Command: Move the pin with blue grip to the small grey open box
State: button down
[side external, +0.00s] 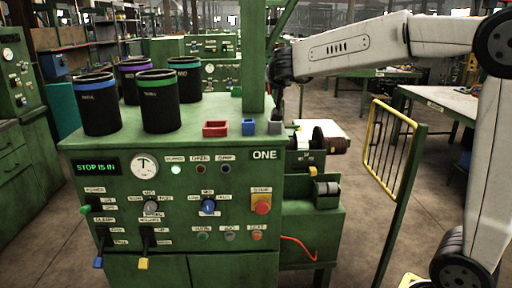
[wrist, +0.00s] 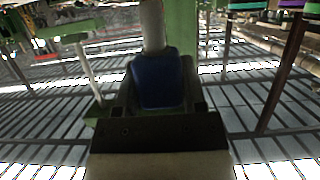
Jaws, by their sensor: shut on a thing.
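The pin with the blue grip (wrist: 158,82) is between the jaws of my gripper (wrist: 158,98) in the wrist view. Its pale shaft (wrist: 152,25) points away from the gripper. In the side view my gripper (side external: 279,88) is just right of the green column, above the machine top; the pin cannot be made out there. The small grey open box (side external: 274,128) stands on the machine top at its right end, below my gripper and apart from it.
A blue box (side external: 248,127) and a red tray (side external: 215,129) stand left of the grey box. The green column (side external: 254,60) rises close behind them. Several black cups with coloured bands (side external: 158,105) stand at the left. A yellow guard frame (side external: 388,150) is at the right.

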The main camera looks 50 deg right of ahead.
dwell(0.4)
send_over(275, 126)
jog(key=w+d, duration=0.1)
jog(key=d, duration=0.1)
jog(key=shift+w+a+r, duration=0.15)
jog(key=shift+a+r, duration=0.1)
jog(key=shift+r, duration=0.2)
jog(key=shift+f, duration=0.3)
jog(key=shift+f, duration=6.4)
jog(key=shift+f, duration=0.1)
jog(key=shift+c, duration=0.4)
grip_release()
